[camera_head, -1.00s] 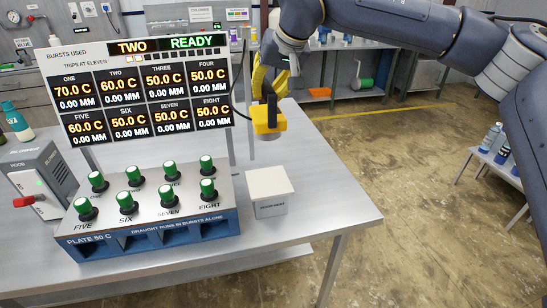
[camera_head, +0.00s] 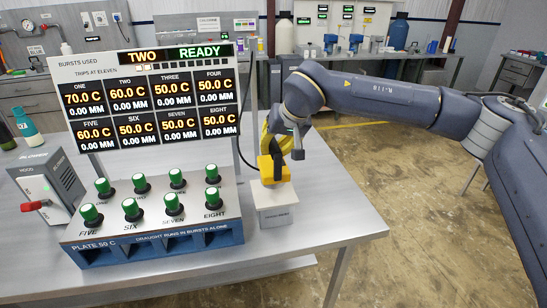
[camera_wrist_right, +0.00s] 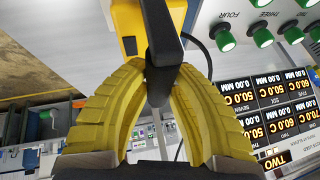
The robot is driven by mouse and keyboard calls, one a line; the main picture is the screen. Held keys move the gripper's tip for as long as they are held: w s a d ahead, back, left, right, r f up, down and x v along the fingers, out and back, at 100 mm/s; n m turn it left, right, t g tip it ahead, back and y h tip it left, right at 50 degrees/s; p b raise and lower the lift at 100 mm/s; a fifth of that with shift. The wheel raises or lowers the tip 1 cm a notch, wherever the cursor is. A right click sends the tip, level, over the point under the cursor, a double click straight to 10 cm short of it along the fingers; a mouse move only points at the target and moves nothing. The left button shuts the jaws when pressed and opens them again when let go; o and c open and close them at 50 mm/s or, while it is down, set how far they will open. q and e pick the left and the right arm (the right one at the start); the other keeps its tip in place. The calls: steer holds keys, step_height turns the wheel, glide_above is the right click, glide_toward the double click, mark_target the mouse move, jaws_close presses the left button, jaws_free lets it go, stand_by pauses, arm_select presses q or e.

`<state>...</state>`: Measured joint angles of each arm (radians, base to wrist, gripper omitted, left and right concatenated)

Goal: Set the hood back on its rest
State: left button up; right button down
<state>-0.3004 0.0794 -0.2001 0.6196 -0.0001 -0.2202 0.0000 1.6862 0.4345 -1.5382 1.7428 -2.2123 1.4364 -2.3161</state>
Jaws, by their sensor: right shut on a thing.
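The hood (camera_head: 275,170) is a yellow block with a grey underside and a dark upright handle. My right gripper (camera_head: 270,144) is above it, its yellow fingers shut on the handle. In the right wrist view the fingers (camera_wrist_right: 160,75) pinch the dark handle, and the hood's yellow body (camera_wrist_right: 129,20) shows beyond. The hood's rest (camera_head: 276,216) is a pale square block on the table, right of the plate. The hood is upright over the rest's top; I cannot tell whether they touch. My left gripper is out of view.
The blue-sided plate (camera_head: 160,245) with several green-capped pots (camera_head: 131,208) stands left of the rest. The display board (camera_head: 150,95) rises behind it. A grey blower box (camera_head: 50,185) with a red lever is at far left. The table (camera_head: 330,205) is bare to the right.

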steer(key=shift+f, duration=1.8)
steer(key=c, duration=1.2)
jaws_free()
steer(key=shift+f, duration=0.1)
steer(key=v, duration=1.2)
